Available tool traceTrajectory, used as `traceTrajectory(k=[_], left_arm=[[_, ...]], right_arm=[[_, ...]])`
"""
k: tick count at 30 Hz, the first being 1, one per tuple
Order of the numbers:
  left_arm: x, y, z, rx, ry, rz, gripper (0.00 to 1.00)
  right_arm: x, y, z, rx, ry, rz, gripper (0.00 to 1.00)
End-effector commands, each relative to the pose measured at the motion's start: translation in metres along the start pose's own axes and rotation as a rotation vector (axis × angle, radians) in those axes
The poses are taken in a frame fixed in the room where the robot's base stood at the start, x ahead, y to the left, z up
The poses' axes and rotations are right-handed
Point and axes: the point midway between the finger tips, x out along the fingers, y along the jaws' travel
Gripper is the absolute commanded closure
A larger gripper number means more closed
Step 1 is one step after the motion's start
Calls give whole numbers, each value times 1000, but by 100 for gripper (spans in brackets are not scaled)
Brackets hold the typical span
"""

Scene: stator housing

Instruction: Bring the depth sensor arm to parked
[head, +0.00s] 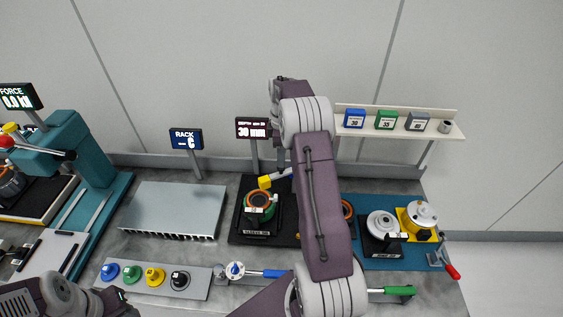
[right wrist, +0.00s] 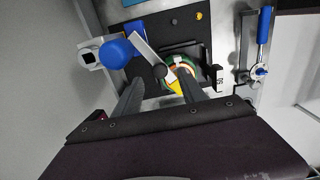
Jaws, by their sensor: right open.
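The depth sensor arm (head: 277,177) shows in the head view as a pale bar with a yellow tip over the green-and-copper stator on a black fixture (head: 236,222). My right arm hides its far end. In the right wrist view the pale bar (right wrist: 150,52) runs slantwise to a yellow tip above the stator. A round blue knob (right wrist: 117,50) shows close to it. My right gripper (right wrist: 160,80) is open and empty, its fingers around the lower end of the bar without visible contact. My left gripper (head: 116,301) is partly visible at the bottom left; its jaw state is unclear.
The depth display (head: 253,128) appears to read 30 MM. A grey rack box (head: 175,207) stands left of the fixture. A button panel (head: 145,280) and blue-handled tool (head: 265,273) are in front. White and yellow housings (head: 383,224) are right. A shelf (head: 350,107) holds several boxes behind.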

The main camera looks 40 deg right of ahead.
Motion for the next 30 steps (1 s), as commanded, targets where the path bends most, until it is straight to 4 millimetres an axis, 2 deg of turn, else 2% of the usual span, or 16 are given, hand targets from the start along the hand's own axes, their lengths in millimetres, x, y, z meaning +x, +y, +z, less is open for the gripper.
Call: traceTrajectory(k=[3, 7, 11, 17, 22, 23, 30], left_arm=[[-9, 0, -1, 0, 0, 0, 60], [-13, 0, -1, 0, 0, 0, 60], [-14, 0, -2, 0, 0, 0, 60], [-14, 0, -1, 0, 0, 0, 60], [-14, 0, -1, 0, 0, 0, 60], [-14, 0, -1, 0, 0, 0, 60], [-14, 0, -1, 0, 0, 0, 60]], right_arm=[[21, -1, 0, 0, -1, -4, 52], [40, -1, 0, -1, 0, -2, 52], [47, 0, 0, -1, 0, 0, 52], [48, 0, 0, -1, 0, 1, 52], [48, 0, 0, -1, 0, 1, 96], [48, 0, 0, -1, 0, 1, 100], [48, 0, -1, -1, 1, 1, 100]])
